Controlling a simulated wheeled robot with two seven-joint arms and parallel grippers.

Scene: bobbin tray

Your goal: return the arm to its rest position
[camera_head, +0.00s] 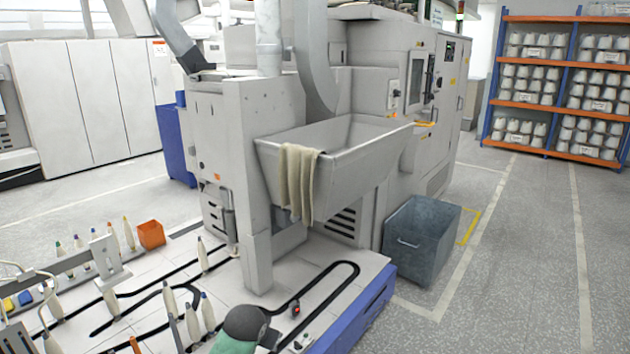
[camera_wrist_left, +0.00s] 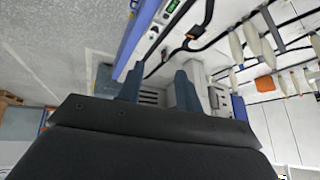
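In the left wrist view, my left gripper (camera_wrist_left: 158,84) shows its two dark fingers apart, with nothing held between them. Past the fingers are the white machine deck with its black track (camera_wrist_left: 186,42) and several pale bobbins (camera_wrist_left: 236,46). No gripper shows in the head view. My right gripper is in neither view.
The white machine (camera_head: 245,140) has a grey trough (camera_head: 355,165) with beige sliver (camera_head: 298,180) over its rim. Bobbins (camera_head: 203,255) and an orange box (camera_head: 151,235) stand on the deck.

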